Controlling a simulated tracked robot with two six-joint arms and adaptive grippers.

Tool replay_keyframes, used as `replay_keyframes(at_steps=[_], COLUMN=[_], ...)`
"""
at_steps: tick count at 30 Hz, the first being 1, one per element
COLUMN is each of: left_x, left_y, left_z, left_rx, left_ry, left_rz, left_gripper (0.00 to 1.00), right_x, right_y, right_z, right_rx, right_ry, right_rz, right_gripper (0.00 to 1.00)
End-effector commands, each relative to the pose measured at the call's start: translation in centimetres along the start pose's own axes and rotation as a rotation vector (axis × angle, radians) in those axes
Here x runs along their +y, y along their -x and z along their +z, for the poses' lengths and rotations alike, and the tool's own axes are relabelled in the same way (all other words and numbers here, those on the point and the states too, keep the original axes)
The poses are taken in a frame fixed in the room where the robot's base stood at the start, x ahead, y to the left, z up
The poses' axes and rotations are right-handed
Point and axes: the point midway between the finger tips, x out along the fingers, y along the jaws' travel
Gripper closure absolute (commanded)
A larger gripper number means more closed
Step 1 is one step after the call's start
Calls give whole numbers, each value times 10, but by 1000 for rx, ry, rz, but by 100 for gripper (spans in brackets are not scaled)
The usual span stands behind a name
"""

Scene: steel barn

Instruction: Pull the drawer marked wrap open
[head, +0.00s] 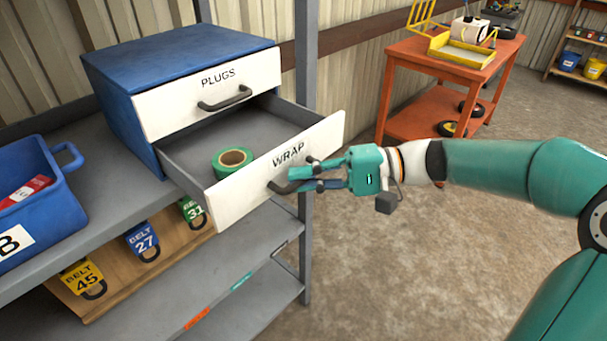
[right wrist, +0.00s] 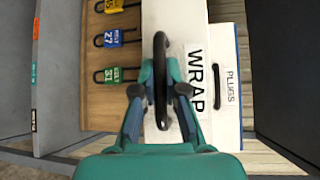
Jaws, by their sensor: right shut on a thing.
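The blue drawer unit (head: 125,100) stands on a grey shelf in the head view. Its lower drawer, marked WRAP (head: 240,197), is pulled well out and holds a green roll of tape (head: 232,160). The upper drawer, marked PLUGS (head: 210,98), is shut. My right gripper (head: 295,181) is shut on the black handle of the WRAP drawer. The right wrist view shows the fingers (right wrist: 160,92) on either side of the handle (right wrist: 160,60), with the WRAP front (right wrist: 195,30) behind it. My left gripper is not in view.
A blue bin (head: 40,190) marked B stands left of the unit. Belt tags (head: 142,241) hang on a board below the shelf. A grey post (head: 306,60) rises behind the drawer. An orange cart (head: 440,75) stands farther back. The floor in front is clear.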

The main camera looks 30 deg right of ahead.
Motion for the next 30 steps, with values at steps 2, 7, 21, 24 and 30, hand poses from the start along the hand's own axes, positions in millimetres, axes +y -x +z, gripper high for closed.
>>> replay_keyframes(at_steps=[2,7,21,24,30], left_x=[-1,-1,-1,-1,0], left_y=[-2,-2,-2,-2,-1], left_z=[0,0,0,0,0], left_rx=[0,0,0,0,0], left_ry=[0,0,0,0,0], left_rz=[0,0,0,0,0], left_gripper=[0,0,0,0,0], right_x=[5,5,3,3,2], right_y=[-1,0,-1,-1,12], right_z=[5,7,5,5,4], right_rx=[-17,-21,-20,-19,-15], right_ry=[-3,-4,-1,-1,0], right_rz=[8,9,8,7,6], right_gripper=[100,100,77,77,77])
